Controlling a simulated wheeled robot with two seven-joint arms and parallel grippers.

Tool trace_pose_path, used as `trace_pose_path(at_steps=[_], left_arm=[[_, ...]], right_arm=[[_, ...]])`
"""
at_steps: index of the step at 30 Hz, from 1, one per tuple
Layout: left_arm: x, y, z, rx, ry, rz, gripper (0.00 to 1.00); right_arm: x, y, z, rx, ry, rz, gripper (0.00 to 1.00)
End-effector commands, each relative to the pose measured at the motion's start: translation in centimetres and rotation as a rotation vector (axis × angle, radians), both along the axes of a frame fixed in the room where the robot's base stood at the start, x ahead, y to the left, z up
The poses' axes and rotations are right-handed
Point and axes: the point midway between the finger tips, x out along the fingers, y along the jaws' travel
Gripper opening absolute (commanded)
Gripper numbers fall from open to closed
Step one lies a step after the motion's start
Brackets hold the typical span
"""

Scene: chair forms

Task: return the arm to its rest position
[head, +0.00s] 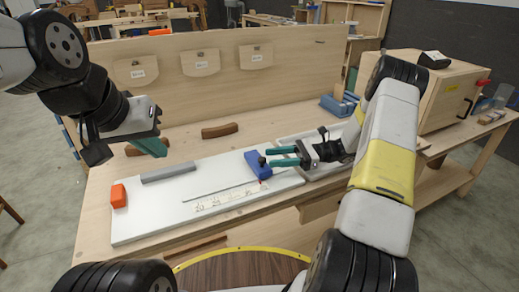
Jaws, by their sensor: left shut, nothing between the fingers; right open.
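My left gripper (160,151) is at the left, above the back of the workbench (99,190), its teal fingers pointing down and to the right. It is shut and empty. My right gripper (270,157) lies low over the right end of the white board (150,220). Its two green fingers are apart and point left at a blue block (254,168). The fingertips are close to the block; I cannot tell whether they touch it. My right arm (385,150) reaches in from the lower right and hides part of the bench.
An orange block (118,196), a grey bar (168,174) and a ruler-like strip (228,198) lie on the white board. A shallow tray (322,172) sits under my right gripper. A wooden back panel (290,75) and a wooden cabinet (440,100) stand behind. A brown curved piece (220,131) lies on the bench.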

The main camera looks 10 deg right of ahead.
Motion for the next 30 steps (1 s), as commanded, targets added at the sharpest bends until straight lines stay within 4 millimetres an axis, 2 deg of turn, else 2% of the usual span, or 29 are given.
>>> trace_pose_path(at_steps=[11,14,20,24,30], left_arm=[[0.0,0.0,0.0,0.000,0.000,0.000,0.00],[0.0,0.0,0.0,0.000,0.000,0.000,0.00],[0.0,0.0,0.0,0.000,0.000,0.000,0.00],[0.0,0.0,0.0,0.000,0.000,0.000,0.00],[0.0,0.0,0.0,0.000,0.000,0.000,0.00]], right_arm=[[0.0,-0.4,0.0,-0.001,0.000,0.001,0.46],[-0.2,-0.2,0.5,-0.019,-0.016,0.013,0.46],[-2.1,1.4,4.1,-0.172,-0.145,0.111,0.46],[-4.9,2.6,7.5,-0.349,-0.311,0.220,0.46],[-9.5,3.3,11.6,-0.598,-0.582,0.374,0.46]])
